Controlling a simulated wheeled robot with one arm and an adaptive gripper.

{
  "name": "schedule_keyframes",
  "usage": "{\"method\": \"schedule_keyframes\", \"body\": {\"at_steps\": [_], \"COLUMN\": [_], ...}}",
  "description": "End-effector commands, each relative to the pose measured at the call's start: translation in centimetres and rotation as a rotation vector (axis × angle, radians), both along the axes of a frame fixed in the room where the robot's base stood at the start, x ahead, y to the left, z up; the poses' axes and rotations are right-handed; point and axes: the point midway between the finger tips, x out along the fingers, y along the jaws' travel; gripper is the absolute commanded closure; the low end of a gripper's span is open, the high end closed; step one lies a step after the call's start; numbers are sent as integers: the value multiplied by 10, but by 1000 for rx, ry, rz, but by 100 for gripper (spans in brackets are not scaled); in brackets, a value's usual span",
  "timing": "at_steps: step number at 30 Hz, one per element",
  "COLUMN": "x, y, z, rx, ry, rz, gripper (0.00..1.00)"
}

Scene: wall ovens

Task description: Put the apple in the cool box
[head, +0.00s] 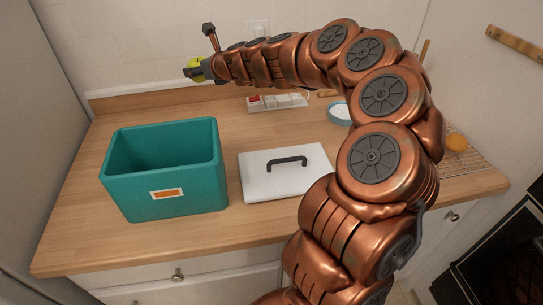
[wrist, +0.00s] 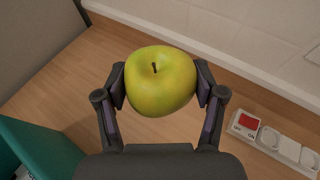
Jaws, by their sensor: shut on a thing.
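A green apple (wrist: 160,85) is held between the two fingers of my gripper (wrist: 160,88) in the wrist view. In the head view the apple (head: 194,63) shows at the far end of my arm, partly hidden by my gripper (head: 192,70). The gripper is up near the back wall, above and behind the teal cool box (head: 180,195). The box stands open on the left of the counter.
A white lid (head: 260,183) with a dark handle lies right of the box. A power strip (head: 268,103) with a red switch lies at the back. A blue-rimmed bowl (head: 338,113) and an orange fruit (head: 457,143) on a wire rack (head: 470,160) are farther right.

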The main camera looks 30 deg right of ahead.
Motion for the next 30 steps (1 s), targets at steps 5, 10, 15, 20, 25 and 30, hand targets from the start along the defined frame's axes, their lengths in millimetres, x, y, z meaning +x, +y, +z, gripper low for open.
{"method": "schedule_keyframes", "body": {"at_steps": [5, 10, 15, 20, 25, 30], "x": [-10, -28, -55, -87, -121, -144], "y": [-32, -57, -82, -104, -121, -129], "z": [-19, -33, -48, -65, -81, -89], "rx": [-1, 1, 3, 6, 6, 10], "ry": [-8, -12, -19, -27, -31, -32], "rz": [101, 213, 322, 425, 520, 581], "gripper": [72, 72, 72, 72, 72, 72]}}
